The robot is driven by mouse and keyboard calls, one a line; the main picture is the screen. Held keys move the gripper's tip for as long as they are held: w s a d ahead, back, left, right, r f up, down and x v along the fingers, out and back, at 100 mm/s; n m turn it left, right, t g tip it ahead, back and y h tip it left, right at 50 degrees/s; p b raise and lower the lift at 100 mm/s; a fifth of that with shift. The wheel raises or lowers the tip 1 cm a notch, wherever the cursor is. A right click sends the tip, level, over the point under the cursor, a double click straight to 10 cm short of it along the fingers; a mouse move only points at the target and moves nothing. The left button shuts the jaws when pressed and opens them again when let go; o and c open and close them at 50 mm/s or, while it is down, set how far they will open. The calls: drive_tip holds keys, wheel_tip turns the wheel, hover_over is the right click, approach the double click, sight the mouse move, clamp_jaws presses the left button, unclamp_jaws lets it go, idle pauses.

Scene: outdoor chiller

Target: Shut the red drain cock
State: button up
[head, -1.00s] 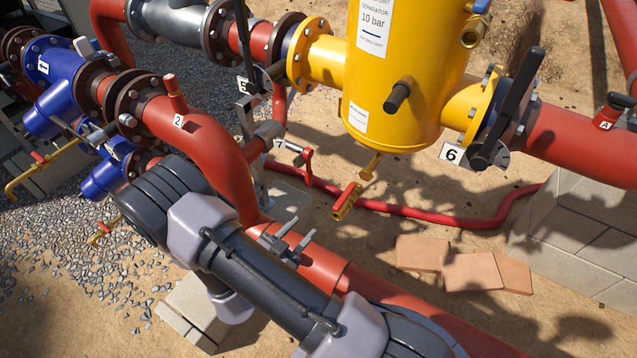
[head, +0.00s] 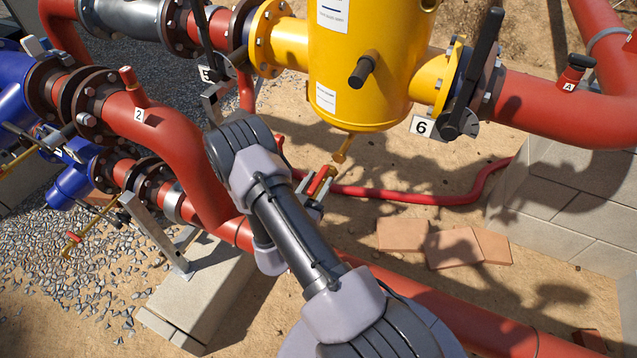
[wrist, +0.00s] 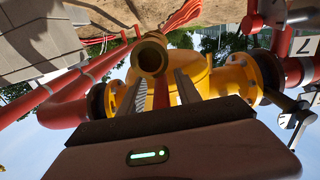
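The red drain cock (head: 320,180) hangs on a brass pipe under the yellow separator (head: 360,70) in the head view. Its brass body (wrist: 151,56) faces the wrist camera with its round open end, and its red lever (wrist: 161,92) runs down toward my gripper. My gripper (wrist: 161,88) is open, with one finger on each side of the lever. A gap shows beside the lever, but I cannot tell whether either finger touches it. In the head view my arm hides most of my gripper; a fingertip shows close by the lever.
Plate 6 (head: 422,126) and a black lever (head: 474,75) are right of the separator. A large red pipe (head: 175,140) runs under my arm. Tag 7 (wrist: 305,47) is at the wrist view's right. Bricks (head: 452,248) and a block wall (head: 565,200) are at the right.

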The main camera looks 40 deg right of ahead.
drive_tip(key=shift+w+d, duration=0.1)
drive_tip(key=shift+d, duration=0.1)
drive_tip(key=shift+c, duration=0.4)
clamp_jaws()
idle(1.0)
